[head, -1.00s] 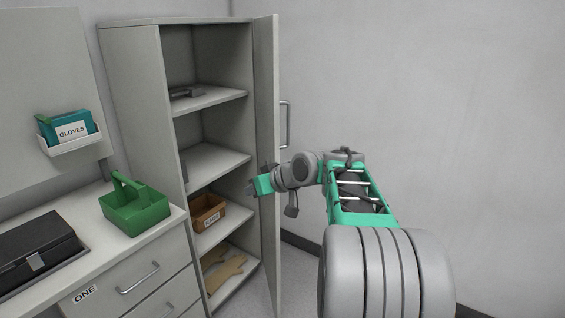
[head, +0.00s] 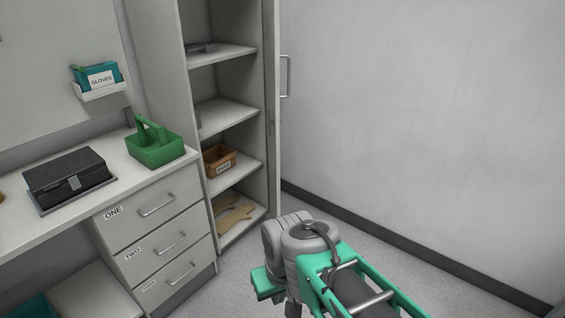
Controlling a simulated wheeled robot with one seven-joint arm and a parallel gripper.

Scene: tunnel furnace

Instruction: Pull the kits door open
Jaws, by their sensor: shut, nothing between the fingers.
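The tall grey cabinet (head: 200,150) stands at the back with its door (head: 274,130) swung wide open. I see the door nearly edge-on at the right side of the cabinet, and its bar handle (head: 287,77) faces the wall on the right. I cannot read a kits label on it. My gripper (head: 268,286) is low in the foreground, in front of the cabinet and apart from the door and handle. It is shut and empty; its fingertips are small and partly hidden.
Inside the cabinet are a brown labelled bin (head: 219,161), tan flat pieces (head: 235,214) and a dark tool (head: 203,48). At left, a counter carries a green caddy (head: 155,147) and black case (head: 68,178) above drawers (head: 160,238). The floor at right is clear.

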